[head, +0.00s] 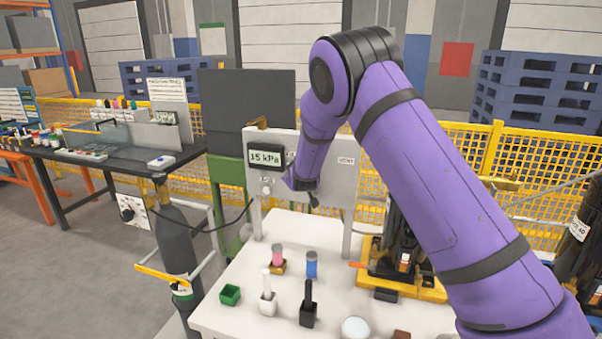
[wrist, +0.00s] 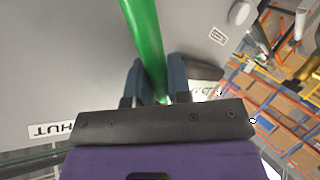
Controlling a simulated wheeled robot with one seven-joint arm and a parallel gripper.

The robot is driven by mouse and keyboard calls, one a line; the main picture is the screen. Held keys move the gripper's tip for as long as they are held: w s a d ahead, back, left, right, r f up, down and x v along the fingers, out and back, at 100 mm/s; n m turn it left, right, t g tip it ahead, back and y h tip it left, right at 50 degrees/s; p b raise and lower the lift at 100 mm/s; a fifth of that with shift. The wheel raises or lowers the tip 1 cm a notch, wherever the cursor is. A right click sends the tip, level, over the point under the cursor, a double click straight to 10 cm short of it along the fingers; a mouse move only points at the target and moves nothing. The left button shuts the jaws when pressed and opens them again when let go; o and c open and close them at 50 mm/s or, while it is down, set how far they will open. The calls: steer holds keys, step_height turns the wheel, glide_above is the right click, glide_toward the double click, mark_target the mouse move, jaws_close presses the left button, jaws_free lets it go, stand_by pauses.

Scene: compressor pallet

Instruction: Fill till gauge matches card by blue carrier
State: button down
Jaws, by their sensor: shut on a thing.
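In the wrist view my gripper (wrist: 157,78) is shut on a green bar (wrist: 146,35) in front of a grey panel (wrist: 75,60). A label reading "HUT" (wrist: 50,131), partly cut off, shows upside down on that panel. In the head view the gauge (head: 266,157) on the upright panel reads 15 kPa. My arm hides the gripper, the green bar and part of that panel there. A blue cylinder (head: 312,265) stands on the white table, beside a pink-topped cylinder (head: 277,256); I cannot tell whether it is the blue carrier. I cannot make out which sheet is the card.
A dark bench (head: 130,165) and yellow fence (head: 488,150) lie behind.

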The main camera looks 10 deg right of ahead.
steer(key=shift+w+a+f+n+g+h, duration=0.25)
steer(key=shift+a+f+n+g+h, duration=0.05)
steer(key=shift+a+f+n, duration=0.2)
stand_by(0.3)
steer(key=c, duration=1.1)
jaws_free()
steer(key=v, duration=1)
steer(key=shift+s+r, duration=0.2)
steer(key=shift+s, duration=0.15)
